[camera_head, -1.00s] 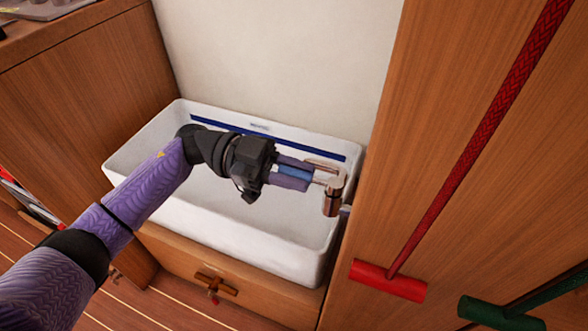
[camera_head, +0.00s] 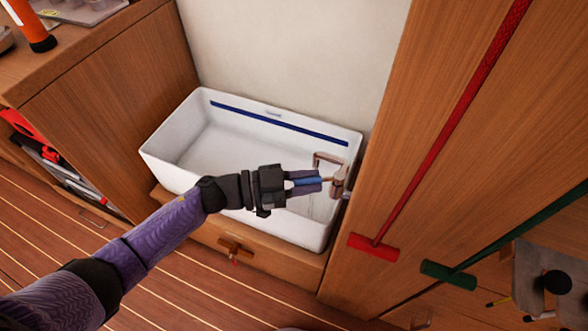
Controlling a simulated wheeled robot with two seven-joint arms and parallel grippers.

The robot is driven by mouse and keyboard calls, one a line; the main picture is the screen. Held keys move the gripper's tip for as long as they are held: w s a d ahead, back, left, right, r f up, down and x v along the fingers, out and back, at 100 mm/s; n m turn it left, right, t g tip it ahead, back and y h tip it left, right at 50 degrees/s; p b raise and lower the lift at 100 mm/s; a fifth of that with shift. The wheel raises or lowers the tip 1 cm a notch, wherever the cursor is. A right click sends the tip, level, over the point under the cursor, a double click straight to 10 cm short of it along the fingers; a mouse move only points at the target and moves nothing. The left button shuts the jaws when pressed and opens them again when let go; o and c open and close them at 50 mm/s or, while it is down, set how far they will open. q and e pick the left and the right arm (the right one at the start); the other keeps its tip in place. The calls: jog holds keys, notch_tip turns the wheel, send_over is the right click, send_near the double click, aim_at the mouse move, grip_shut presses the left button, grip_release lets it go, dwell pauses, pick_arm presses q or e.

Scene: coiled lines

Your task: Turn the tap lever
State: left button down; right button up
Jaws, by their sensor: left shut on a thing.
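A copper tap (camera_head: 339,183) stands at the right end of a white basin (camera_head: 185,165), close to the wooden panel. Its bent copper spout (camera_head: 328,156) shows just behind my fingers. My left gripper (camera_head: 314,182) reaches in from the left across the basin's front part. It is shut on the tap lever, whose blue part (camera_head: 309,181) shows between the purple fingers. The fingers hide most of the lever. My right gripper is not in view.
A tall wooden panel (camera_head: 400,130) rises close on the right, with a red-ended line (camera_head: 373,246) and a green-ended line (camera_head: 447,274). A wooden counter (camera_head: 85,50) stands at the left, with an orange object (camera_head: 28,22). The basin's left part is clear.

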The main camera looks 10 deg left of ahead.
pick_arm(q)
jog(key=shift+s+t, duration=0.1)
jog(key=shift+t, duration=0.2)
jog(key=shift+n, duration=0.3)
jog(key=c, duration=0.6)
grip_release()
jog(key=p+v, duration=0.1)
jog(key=v, duration=0.9)
jog(key=shift+r+p, duration=0.1)
jog(key=shift+p, duration=0.25)
